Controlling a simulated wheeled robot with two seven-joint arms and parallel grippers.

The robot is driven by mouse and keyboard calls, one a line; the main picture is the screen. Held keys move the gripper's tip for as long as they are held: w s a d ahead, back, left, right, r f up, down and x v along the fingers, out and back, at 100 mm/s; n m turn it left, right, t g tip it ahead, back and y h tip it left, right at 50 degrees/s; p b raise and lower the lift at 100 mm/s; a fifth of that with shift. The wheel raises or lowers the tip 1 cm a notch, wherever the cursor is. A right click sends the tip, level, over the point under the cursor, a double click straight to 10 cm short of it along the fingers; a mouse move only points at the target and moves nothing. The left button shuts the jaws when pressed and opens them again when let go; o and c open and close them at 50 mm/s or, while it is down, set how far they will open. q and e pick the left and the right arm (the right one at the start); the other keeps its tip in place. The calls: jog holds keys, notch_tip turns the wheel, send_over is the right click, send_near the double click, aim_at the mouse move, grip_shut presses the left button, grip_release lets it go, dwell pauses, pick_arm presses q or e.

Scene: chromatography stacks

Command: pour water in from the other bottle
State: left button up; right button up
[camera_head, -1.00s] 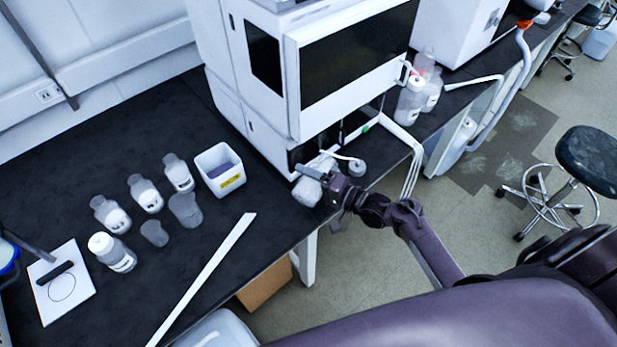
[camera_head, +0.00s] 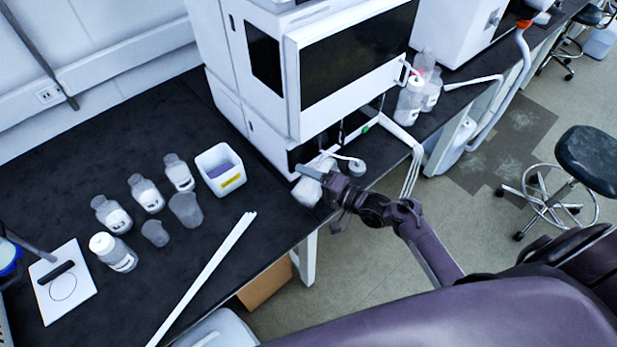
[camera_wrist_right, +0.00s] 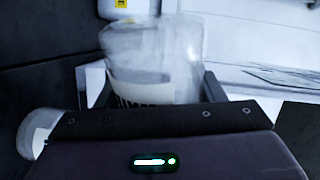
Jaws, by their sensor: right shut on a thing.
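My right gripper (camera_head: 316,177) is shut on a clear bottle (camera_head: 306,194) at the front edge of the bench, below the big white instrument. In the right wrist view the held bottle (camera_wrist_right: 155,65) stands between the fingers, with a white band and dark lettering; it is somewhat blurred. A pale round object (camera_wrist_right: 38,132) shows at the lower left of the wrist view, partly hidden by my gripper body. Water levels cannot be made out. My left gripper is not in view.
Several bottles (camera_head: 145,194) and grey beakers (camera_head: 186,209) stand on the left bench. A white bin (camera_head: 221,170) is near the instrument (camera_head: 345,60). A small grey round item (camera_head: 357,168) sits right of the gripper. A long white strip (camera_head: 205,275) lies along the bench front.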

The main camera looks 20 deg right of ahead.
jog(key=shift+r, duration=0.15)
dwell(0.7)
jog(key=shift+f, duration=0.35)
jog(key=shift+f+n+b, duration=0.4)
jog(key=shift+n+b, duration=0.25)
jog(key=shift+n, duration=0.45)
jog(key=shift+r+n, duration=0.45)
jog(key=shift+n, duration=0.45)
jog(key=shift+r+n+p, duration=0.3)
jog(key=shift+n, duration=0.5)
jog(key=shift+d, duration=0.1)
jog(key=shift+w, duration=0.1)
